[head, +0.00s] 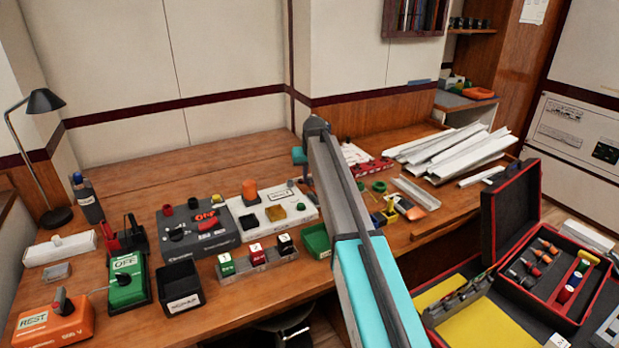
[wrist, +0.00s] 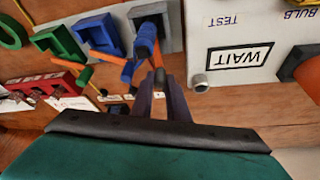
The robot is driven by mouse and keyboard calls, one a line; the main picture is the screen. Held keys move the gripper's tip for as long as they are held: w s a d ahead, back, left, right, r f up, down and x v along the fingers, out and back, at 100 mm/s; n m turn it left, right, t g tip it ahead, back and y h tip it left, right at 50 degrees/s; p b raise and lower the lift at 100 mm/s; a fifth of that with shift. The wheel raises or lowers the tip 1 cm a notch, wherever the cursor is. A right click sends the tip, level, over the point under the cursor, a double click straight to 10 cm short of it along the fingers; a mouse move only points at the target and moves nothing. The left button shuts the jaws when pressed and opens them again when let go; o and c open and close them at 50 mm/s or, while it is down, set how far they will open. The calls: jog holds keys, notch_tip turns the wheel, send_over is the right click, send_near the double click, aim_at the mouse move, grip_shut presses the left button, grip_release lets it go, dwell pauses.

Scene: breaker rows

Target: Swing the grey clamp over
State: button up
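My gripper (wrist: 160,80) reaches out over the bench in the wrist view. Its two dark fingers come together at the tips, with nothing clearly held between them. In the head view my gripper (head: 315,128) is at the far end of my arm, above the back of the bench. I cannot pick out the grey clamp with certainty. A short grey lever stands on the orange REST box (head: 55,318) at the front left, far from my gripper. The arm hides part of the bench's middle.
A dark grey box (head: 198,250) and a pale panel (head: 275,222) stand mid-bench; the panel marked WAIT (wrist: 225,35) fills the wrist view's upper right. A green OFF box (head: 127,290) and a black bin (head: 180,287) stand left. White channels (head: 455,150) lie at the back right.

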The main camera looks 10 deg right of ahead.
grip_shut()
jog(key=shift+n, duration=0.4)
jog(key=shift+s+a+r+n+y+p, duration=0.1)
jog(key=shift+a+n+y+p, duration=0.25)
jog(key=shift+n+p, duration=0.35)
jog(key=n, duration=0.1)
jog(key=n+y+p, duration=0.1)
jog(key=n, duration=0.1)
jog(key=shift+s+a, duration=0.15)
jog(key=shift+s, duration=0.1)
jog(key=n, duration=0.1)
jog(key=n+y, duration=0.1)
jog(key=n+g, duration=0.1)
jog(key=shift+s+a+y+p, duration=0.25)
jog(key=shift+s+p, duration=0.1)
jog(key=shift+p, duration=0.05)
jog(key=shift+s+a+n+g+y, duration=0.1)
jog(key=shift+s+n+g+y, duration=0.15)
jog(key=shift+n, duration=0.7)
jog(key=shift+s+a+n+g+y, duration=0.15)
jog(key=shift+s+n+g, duration=0.1)
jog(key=shift+n, duration=0.7)
jog(key=o, duration=0.6)
grip_release()
jog(key=shift+d, duration=0.1)
jog(key=shift+c, duration=0.2)
